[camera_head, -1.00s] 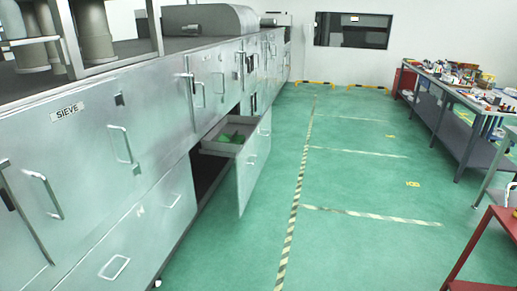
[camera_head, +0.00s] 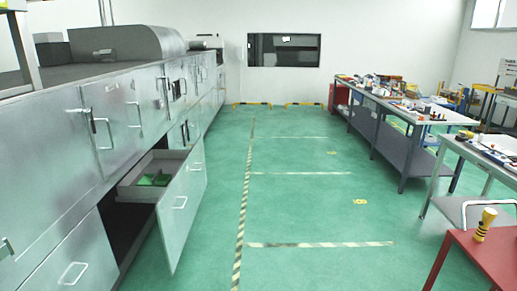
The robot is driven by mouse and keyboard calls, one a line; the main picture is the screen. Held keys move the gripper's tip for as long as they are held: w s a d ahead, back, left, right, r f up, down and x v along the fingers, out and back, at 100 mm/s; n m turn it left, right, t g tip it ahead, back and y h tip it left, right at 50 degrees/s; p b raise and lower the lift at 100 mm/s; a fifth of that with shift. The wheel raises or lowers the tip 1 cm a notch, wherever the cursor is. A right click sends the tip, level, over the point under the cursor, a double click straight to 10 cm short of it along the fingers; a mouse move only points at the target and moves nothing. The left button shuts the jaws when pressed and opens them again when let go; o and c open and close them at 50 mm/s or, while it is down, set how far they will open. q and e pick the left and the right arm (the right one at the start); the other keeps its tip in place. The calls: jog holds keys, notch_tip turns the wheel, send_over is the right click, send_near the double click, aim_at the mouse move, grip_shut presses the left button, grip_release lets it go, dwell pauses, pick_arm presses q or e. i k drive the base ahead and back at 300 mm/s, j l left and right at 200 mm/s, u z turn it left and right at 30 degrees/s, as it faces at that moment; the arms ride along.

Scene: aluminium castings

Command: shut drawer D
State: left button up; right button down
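An open drawer (camera_head: 182,215) stands pulled out of the long metal cabinet row on the left. Its tall metal front panel has handles and juts into the aisle. A shallow grey tray (camera_head: 128,192) behind the front holds green items (camera_head: 153,180). A dark opening (camera_head: 118,225) shows in the cabinet beneath the tray. I cannot read a letter D on it. Neither of my grippers shows in the view.
The metal cabinets (camera_head: 50,150) line the left side. Green floor (camera_head: 300,215) with striped tape lies clear in the middle. Workbenches (camera_head: 400,110) with many small items stand at right. A red table (camera_head: 485,262) with a yellow object (camera_head: 485,222) is at the lower right.

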aim_at(177, 206)
jog(key=i+l+u, duration=0.1)
jog(key=i, duration=0.4)
jog(key=i+l+u, duration=0.1)
jog(key=i, duration=0.4)
jog(key=i+l, duration=0.15)
jog(key=i, duration=0.3)
jog(key=i+l+u, duration=0.15)
jog(key=i, duration=0.35)
